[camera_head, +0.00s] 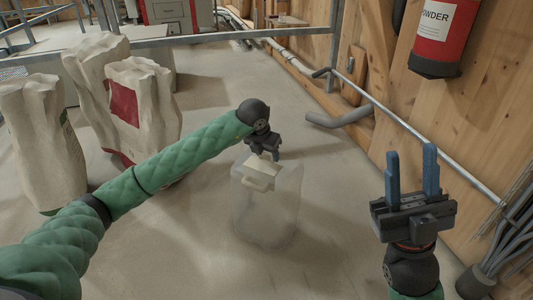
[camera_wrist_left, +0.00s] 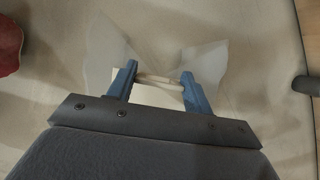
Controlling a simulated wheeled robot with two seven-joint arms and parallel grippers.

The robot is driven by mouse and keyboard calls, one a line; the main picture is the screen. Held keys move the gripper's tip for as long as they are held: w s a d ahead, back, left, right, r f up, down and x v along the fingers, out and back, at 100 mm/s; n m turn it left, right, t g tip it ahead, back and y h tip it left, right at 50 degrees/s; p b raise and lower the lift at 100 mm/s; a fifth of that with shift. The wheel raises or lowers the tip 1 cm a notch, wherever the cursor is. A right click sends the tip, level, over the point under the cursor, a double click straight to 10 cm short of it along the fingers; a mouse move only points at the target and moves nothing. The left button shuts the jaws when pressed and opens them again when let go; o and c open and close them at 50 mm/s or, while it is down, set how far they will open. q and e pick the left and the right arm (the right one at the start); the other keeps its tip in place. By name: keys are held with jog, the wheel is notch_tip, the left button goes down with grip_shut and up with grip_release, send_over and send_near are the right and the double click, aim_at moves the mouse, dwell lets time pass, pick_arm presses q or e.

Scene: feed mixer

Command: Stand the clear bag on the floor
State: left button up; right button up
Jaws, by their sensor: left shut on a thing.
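The clear bag (camera_head: 268,215) is upright in the middle of the head view, with a pale handle (camera_head: 257,183) at its top. I cannot tell whether its base touches the floor (camera_head: 335,235). My left gripper (camera_head: 266,155) is above the bag, shut on its top. In the left wrist view the fingers (camera_wrist_left: 160,88) are on either side of the pale handle, and the see-through bag (camera_wrist_left: 205,62) spreads out beyond them. The bag's base is hidden there. My right gripper (camera_head: 411,172) is open and empty, pointing up at the right.
Several paper sacks (camera_head: 150,100) stand at the left, one with a red panel. A red powder extinguisher (camera_head: 444,35) hangs on the wooden wall at the right. A grey pipe (camera_head: 340,118) lies by the wall. The floor around the bag is clear.

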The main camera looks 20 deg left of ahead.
pick_arm(q)
jog(key=o, duration=1)
jog(key=shift+r, duration=0.15)
